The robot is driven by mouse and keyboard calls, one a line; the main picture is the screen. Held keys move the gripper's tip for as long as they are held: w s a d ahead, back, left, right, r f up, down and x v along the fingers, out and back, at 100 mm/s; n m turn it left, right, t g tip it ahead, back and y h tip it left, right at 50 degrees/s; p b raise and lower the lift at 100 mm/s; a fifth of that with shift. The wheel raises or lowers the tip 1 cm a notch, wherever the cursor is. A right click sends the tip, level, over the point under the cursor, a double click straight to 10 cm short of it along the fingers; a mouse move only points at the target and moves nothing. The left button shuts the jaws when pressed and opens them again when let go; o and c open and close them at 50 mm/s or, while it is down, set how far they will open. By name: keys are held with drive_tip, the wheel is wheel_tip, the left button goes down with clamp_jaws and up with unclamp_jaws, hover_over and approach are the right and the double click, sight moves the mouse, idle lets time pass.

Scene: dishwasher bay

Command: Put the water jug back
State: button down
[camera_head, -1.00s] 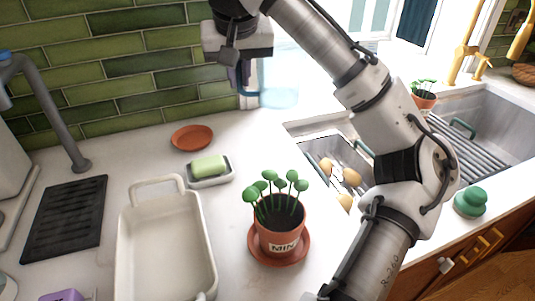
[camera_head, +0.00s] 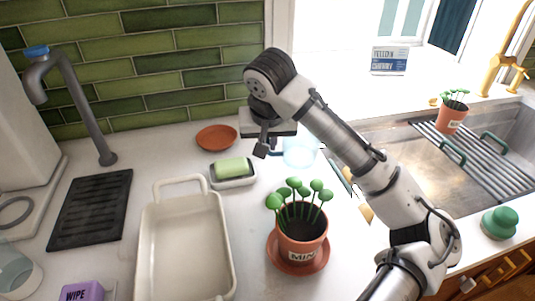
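The water jug (camera_head: 301,152) is a pale blue, see-through vessel, partly hidden behind my arm. Its blue handle (camera_head: 276,153) faces left. My gripper (camera_head: 268,146) is at this handle, left of the jug, seemingly shut on it; the fingertips are small and partly hidden. The jug is over the back of the white counter, right of the soap dish; I cannot tell whether its base touches the counter.
A terracotta saucer (camera_head: 217,137), green soap (camera_head: 231,167) in a dish and a potted mint (camera_head: 300,240) are close by. A white tub (camera_head: 145,245), black ribbed mat (camera_head: 90,210) and grey tap (camera_head: 85,110) are left. The sink (camera_head: 400,150) is right.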

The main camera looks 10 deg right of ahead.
drive_tip(key=shift+f, duration=2.05)
drive_tip(key=shift+f, duration=0.15)
drive_tip(key=c, duration=1.5)
unclamp_jaws()
drive_tip(key=b+v, duration=0.1)
drive_tip(key=v, duration=1.1)
